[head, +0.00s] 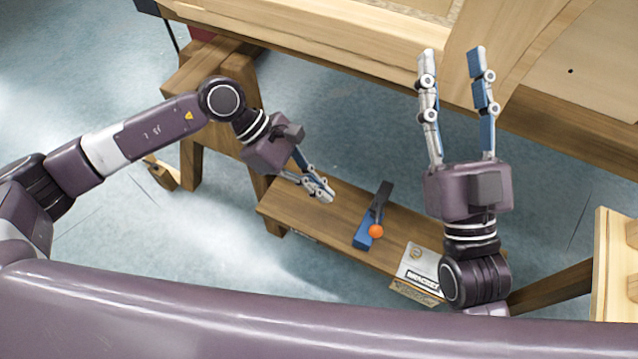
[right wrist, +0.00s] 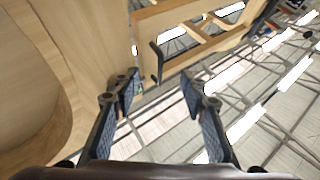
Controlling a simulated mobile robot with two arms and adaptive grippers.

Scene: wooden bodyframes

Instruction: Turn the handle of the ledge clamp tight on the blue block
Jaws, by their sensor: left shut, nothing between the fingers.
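The blue block (head: 362,238) lies on the wooden ledge (head: 335,217) in the head view. The dark ledge clamp (head: 380,198) sits over the block, and its handle ends in an orange ball (head: 376,231) at the near end. The exact contact between clamp and block is too small to tell. My left gripper (head: 325,192) is shut and empty, above the ledge to the left of the clamp and apart from it. My right gripper (head: 450,62) is open and empty, raised to the right and pointing up the picture; its spread fingers also show in the right wrist view (right wrist: 158,90).
A white printed label or card (head: 420,266) lies on the ledge right of the clamp. A large wooden frame (head: 350,45) spans the top of the head view. A wooden support (head: 195,85) stands at left. The ledge between my left gripper and the clamp is clear.

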